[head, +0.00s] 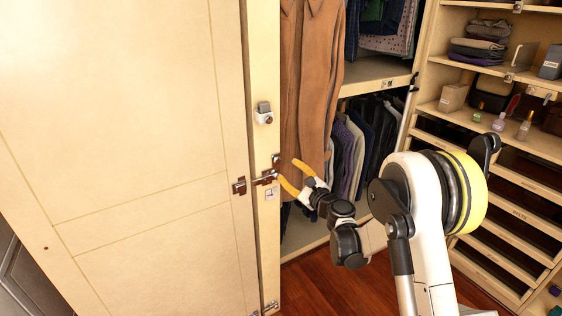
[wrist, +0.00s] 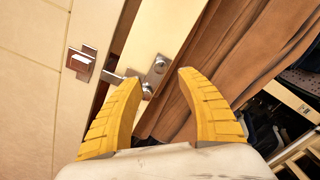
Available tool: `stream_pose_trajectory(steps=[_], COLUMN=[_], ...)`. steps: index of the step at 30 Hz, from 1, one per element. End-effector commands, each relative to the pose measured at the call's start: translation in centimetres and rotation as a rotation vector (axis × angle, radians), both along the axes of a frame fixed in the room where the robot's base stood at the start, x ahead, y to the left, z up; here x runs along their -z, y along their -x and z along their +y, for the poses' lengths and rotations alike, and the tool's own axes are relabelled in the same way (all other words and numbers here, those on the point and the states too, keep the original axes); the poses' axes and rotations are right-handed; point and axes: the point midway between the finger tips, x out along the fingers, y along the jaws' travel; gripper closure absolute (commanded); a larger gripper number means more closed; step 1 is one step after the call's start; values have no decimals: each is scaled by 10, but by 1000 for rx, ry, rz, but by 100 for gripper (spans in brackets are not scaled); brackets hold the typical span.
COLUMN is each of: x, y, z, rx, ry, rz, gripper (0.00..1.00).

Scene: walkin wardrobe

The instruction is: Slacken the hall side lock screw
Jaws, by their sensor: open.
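The lock hardware sits at the edge of the pale door (head: 120,110). In the wrist view a square metal plate with a raised block (wrist: 80,63) is on the door. A metal bar (wrist: 113,78) crosses the dark gap from it towards the post. On the post is a metal plate with a round, screw-like head (wrist: 158,66); a small knob (wrist: 147,91) sits just below it. No label shows which part is the hall side lock screw. My gripper (wrist: 160,78) is open and empty, its yellow fingers framing the post plate and knob. In the head view my gripper (head: 287,171) is right beside this hardware.
A brown coat (head: 312,75) hangs close behind my gripper. A small grey-and-white device (head: 264,114) is on the post above the lock, and a pale switch-like plate (head: 270,194) is below. Shelves and drawers (head: 500,215) stand at right; wooden floor (head: 325,282) lies below.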

Motion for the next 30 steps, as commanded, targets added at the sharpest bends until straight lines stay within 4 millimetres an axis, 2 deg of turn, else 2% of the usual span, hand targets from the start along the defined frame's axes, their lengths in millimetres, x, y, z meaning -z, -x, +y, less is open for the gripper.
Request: stream_pose_trajectory(steps=[6, 10, 15, 23, 27, 28, 30], x=[2, 2, 0, 0, 0, 0, 0], y=[-37, -52, -61, -62, -62, -62, -62], z=[25, 35, 41, 42, 41, 41, 41], rx=[-1, -1, 0, 1, 1, 1, 1], ry=[2, 2, 2, 3, 3, 3, 3], rz=[-1, -1, 0, -1, -1, -1, -1], gripper=[55, 55, 55, 55, 96, 100, 100])
